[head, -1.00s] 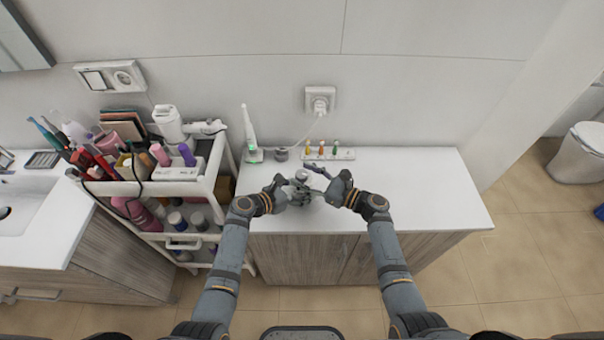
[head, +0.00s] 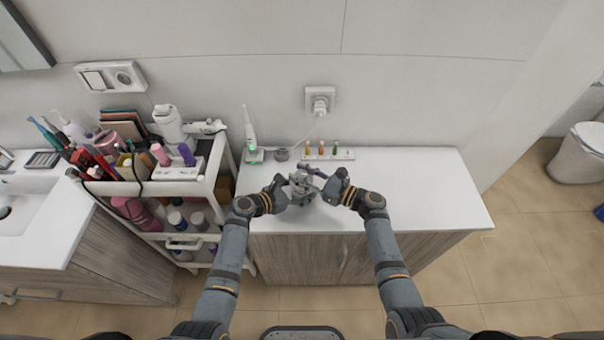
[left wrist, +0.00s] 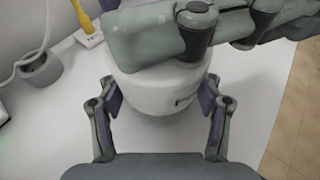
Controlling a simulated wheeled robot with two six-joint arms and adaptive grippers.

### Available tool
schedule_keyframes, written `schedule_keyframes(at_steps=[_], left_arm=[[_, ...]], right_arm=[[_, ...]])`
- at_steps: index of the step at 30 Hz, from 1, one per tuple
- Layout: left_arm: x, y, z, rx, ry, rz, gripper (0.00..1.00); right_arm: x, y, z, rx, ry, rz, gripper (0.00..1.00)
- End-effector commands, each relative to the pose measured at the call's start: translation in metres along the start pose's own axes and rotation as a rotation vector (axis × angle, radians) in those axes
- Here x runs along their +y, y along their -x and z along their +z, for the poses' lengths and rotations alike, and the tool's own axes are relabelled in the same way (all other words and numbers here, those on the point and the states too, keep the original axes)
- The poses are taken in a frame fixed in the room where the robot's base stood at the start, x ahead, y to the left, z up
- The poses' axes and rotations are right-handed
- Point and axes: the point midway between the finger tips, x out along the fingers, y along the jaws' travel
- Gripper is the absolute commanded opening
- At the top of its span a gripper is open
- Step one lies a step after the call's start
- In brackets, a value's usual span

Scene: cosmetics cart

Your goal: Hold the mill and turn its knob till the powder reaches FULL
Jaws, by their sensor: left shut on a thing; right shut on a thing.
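The mill (left wrist: 158,88) is a white, round body standing upright on the white counter in the left wrist view. A small dark slot shows on its right side. My left gripper (left wrist: 163,104) is shut around the body with its purple pads on opposite sides. My right gripper (left wrist: 195,28) is shut across the mill's top and hides the knob there. In the head view, my left gripper (head: 294,190) and right gripper (head: 313,180) meet at the mill and cover most of it. The powder level and any FULL mark cannot be made out.
A white strip with several colored bottles (head: 328,154), a grey cup (head: 281,155) and an electric toothbrush (head: 250,130) stand behind at the wall. A crowded cart (head: 150,188) is at left. The counter's right part (head: 430,195) is clear.

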Motion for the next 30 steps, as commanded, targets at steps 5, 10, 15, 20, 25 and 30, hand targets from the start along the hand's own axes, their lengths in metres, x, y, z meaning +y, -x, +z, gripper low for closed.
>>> schedule_keyframes(at_steps=[5, 10, 15, 20, 25, 30], left_arm=[[-0.0005, 0.0001, -0.0011, 0.002, 0.000, -0.001, 0.21], [-0.0007, 0.0000, -0.0009, 0.001, 0.000, -0.002, 0.21], [-0.0010, -0.0001, -0.0008, 0.001, 0.000, -0.003, 0.21], [-0.0012, -0.0002, -0.0006, 0.001, 0.000, -0.003, 0.21], [-0.0015, -0.0002, -0.0004, 0.000, -0.001, -0.004, 0.21], [-0.0018, -0.0001, -0.0004, -0.001, 0.000, -0.006, 0.21]], right_arm=[[-0.0012, -0.0010, -0.0003, 0.002, 0.002, 0.068, 0.02], [-0.0022, -0.0011, -0.0004, 0.003, 0.001, 0.185, 0.02], [-0.0023, -0.0012, -0.0009, 0.004, 0.002, 0.289, 0.02], [-0.0030, -0.0014, -0.0022, 0.007, 0.001, 0.365, 0.02], [-0.0052, -0.0020, -0.0046, 0.012, 0.003, 0.428, 0.02], [-0.0053, -0.0011, -0.0045, 0.013, 0.003, 0.472, 0.02]])
